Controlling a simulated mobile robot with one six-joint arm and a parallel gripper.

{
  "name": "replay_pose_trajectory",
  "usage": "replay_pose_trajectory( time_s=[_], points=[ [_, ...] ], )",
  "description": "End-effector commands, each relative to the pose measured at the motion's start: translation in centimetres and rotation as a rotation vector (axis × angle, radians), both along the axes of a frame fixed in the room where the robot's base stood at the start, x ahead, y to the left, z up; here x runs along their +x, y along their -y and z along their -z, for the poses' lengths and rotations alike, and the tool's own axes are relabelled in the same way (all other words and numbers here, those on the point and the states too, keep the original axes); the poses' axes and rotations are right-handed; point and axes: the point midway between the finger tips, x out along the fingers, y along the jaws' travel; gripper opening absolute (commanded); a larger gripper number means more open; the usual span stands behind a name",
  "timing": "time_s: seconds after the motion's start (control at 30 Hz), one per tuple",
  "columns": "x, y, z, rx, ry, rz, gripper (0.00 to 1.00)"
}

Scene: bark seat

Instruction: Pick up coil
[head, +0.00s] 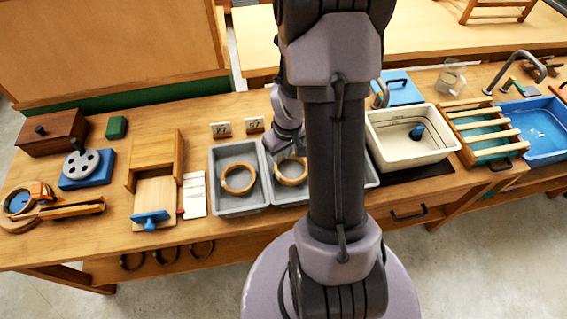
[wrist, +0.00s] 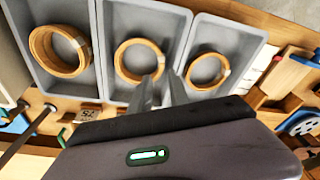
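Three light-brown ring coils lie one to a grey tray in the wrist view: the left coil (wrist: 60,50), the middle coil (wrist: 139,61) and the right coil (wrist: 208,70). Each has a pale band on its rim. In the head view, two coils show, one in the left tray (head: 238,179) and one in the middle tray (head: 291,170); my arm hides the third. My gripper (wrist: 161,76) is open and empty, its fingertips by the middle coil's edge. It also shows above the middle tray in the head view (head: 291,152). I cannot tell whether it touches the coil.
The grey trays (head: 240,207) stand side by side with raised walls. Two small number cards (head: 221,129) stand behind them. A wooden box (head: 155,165) is left of the trays. A cream basin (head: 410,150) and a blue basin (head: 535,130) are to the right.

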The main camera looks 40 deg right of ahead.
Motion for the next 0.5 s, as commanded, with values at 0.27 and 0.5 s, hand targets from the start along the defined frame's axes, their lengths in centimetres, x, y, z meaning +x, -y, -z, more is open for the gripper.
replay_pose_trajectory(
  time_s=[0.27, 0.5],
  points=[
    [0.8, 0.0, 6.0, 0.0, 0.0, 0.0, 0.22],
    [0.9, 0.1, 10.5, 0.0, -0.001, 0.001, 0.22]
  ],
)
